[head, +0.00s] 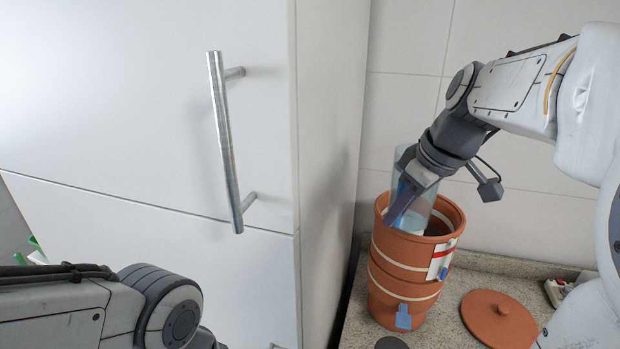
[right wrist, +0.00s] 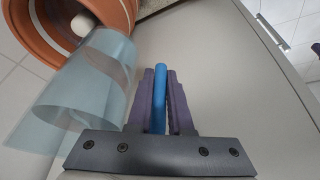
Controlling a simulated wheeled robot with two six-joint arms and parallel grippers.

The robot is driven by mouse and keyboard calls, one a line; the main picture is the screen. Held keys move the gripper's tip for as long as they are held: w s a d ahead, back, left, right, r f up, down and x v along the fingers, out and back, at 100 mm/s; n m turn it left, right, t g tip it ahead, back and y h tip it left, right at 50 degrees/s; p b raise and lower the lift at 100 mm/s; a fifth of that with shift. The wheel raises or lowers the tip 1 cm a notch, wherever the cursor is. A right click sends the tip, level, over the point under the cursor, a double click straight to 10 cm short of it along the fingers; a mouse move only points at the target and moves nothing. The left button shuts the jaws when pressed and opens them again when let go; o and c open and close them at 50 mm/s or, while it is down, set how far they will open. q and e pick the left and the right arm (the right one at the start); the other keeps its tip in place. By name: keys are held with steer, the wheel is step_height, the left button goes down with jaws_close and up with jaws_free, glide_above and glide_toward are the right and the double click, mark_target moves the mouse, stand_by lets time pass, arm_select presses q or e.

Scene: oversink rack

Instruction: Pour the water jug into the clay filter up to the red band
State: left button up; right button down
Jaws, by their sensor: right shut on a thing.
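The clay filter (head: 395,270) stands uncovered on the counter. It has pale rings, a blue tap (head: 403,317) and a white label (head: 440,262) with a red band (head: 446,247). My right gripper (head: 392,218) is shut on the blue handle (right wrist: 160,95) of the clear water jug (head: 420,208). The jug is over the filter's mouth, and its end overlaps the opening in the right wrist view (right wrist: 85,85). It looks tilted there. A white rounded part (right wrist: 82,25) shows inside the filter. The water levels and any stream cannot be made out. My left gripper is out of view.
The round clay lid (head: 500,315) lies on the speckled counter right of the filter. A tall white cabinet (head: 130,120) with a metal bar handle (head: 225,145) stands close at the left. A tiled wall is behind. A small dark disc (head: 391,343) lies in front.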

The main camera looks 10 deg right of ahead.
steer(key=shift+a+r+g+y+p, duration=0.35)
steer(key=shift+r+p, duration=0.35)
steer(key=shift+p, duration=0.55)
steer(key=shift+s+a+f+m+g+y+p, duration=0.2)
steer(key=shift+f+g+y+p, duration=0.2)
steer(key=shift+y+p, duration=0.2)
steer(key=shift+s+a+f+m+g+y+p, duration=0.25)
steer(key=shift+f+g+y+p, duration=0.2)
steer(key=shift+y+p, duration=0.15)
steer(key=shift+s+a+f+m+g+y+p, duration=0.2)
steer(key=shift+f+g+y+p, duration=0.2)
steer(key=shift+y+p, duration=0.2)
steer(key=shift+f+y+p, duration=0.1)
steer(key=shift+y+p, duration=0.15)
steer(key=shift+p, duration=0.05)
steer(key=shift+g+p, duration=0.3)
